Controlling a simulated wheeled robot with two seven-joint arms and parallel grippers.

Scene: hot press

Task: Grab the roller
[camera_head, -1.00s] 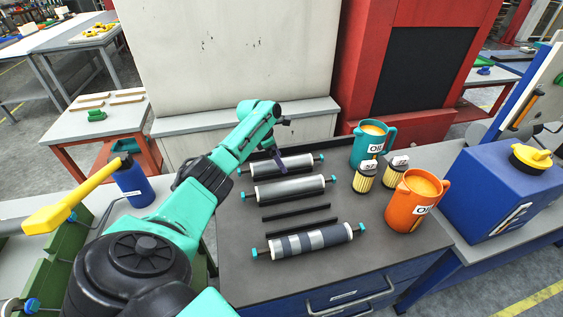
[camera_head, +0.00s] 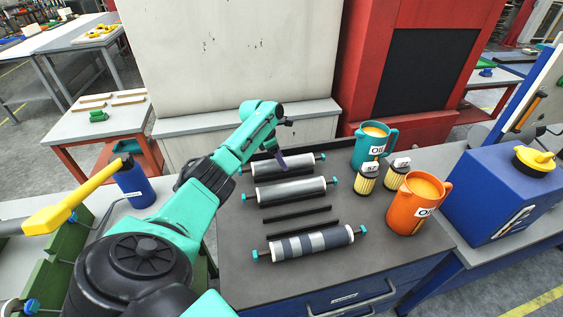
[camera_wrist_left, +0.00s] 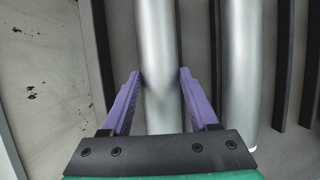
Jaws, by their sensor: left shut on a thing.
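Three rollers with teal end knobs lie side by side on the grey table top. The far plain silver roller (camera_head: 301,162) is at the back, a second plain silver roller (camera_head: 291,190) is in the middle, and a striped grey roller (camera_head: 311,243) is in front. My left gripper (camera_head: 281,167) is at the far roller. In the left wrist view, the purple fingers of my left gripper (camera_wrist_left: 160,78) are on both sides of the far roller (camera_wrist_left: 158,50), shut on it. The middle roller (camera_wrist_left: 239,70) runs alongside. My right gripper is not in view.
Thin black rails (camera_head: 296,212) lie between the rollers. A teal oil jug (camera_head: 368,150), an orange oil jug (camera_head: 408,212) and two small yellow filters (camera_head: 365,179) stand to the right. A pale machine wall (camera_head: 230,70) rises behind the table.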

